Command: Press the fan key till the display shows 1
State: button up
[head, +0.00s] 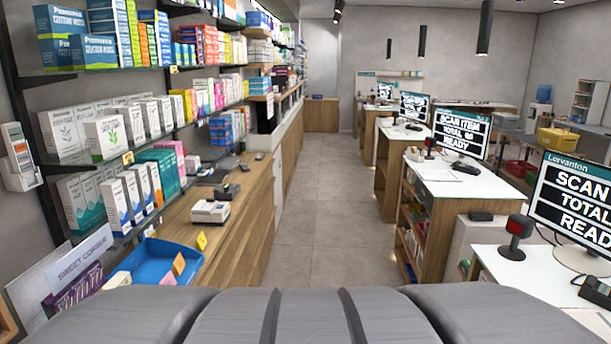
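No fan key or fan display can be made out for certain. A white handset-like device (19,157) hangs on the wall at the far left in the head view. It has a small panel on its upper part, too small to read. My gripper is not in view.
Shelves of boxed medicines line the left wall above a wooden counter (237,210) with a blue tray (160,262). Checkout desks with a scanner (515,238) and a "SCAN ITEM TOTAL READY" monitor (578,205) stand on the right. The grey floor aisle (320,210) between is clear.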

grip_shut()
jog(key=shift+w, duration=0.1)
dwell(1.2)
